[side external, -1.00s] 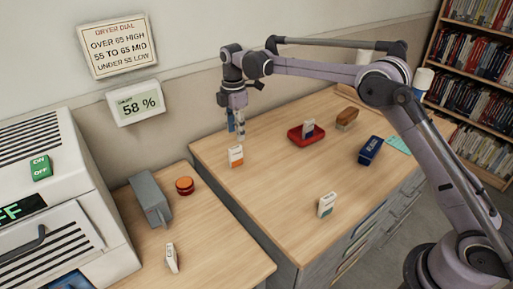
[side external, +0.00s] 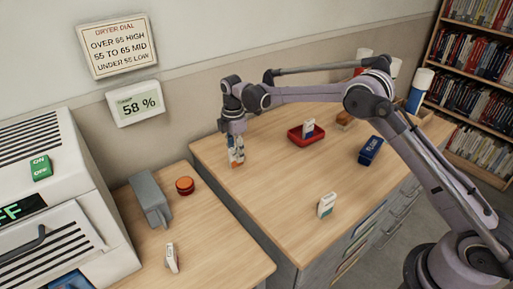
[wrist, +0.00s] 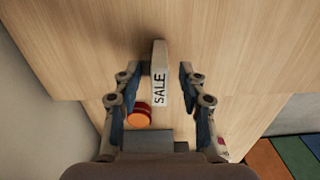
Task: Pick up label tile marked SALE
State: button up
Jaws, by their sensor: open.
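The SALE label tile (wrist: 159,85) stands between the two fingers of my gripper (wrist: 158,90) in the wrist view, its lettering facing up in the picture. There is a gap on either side of it, so the fingers are open around it. In the side view the white and orange tile (side external: 238,158) stands on the wooden table, partly hidden by my gripper (side external: 236,150), which points down over it.
A red tray (side external: 293,138) holding another upright tile (side external: 309,127) lies to the right. A blue box (side external: 370,151) and a white-green tile (side external: 326,205) stand farther right and nearer. A grey block (side external: 149,198) and an orange-red round object (side external: 185,185) are on the left table.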

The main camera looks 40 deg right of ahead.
grip_shut()
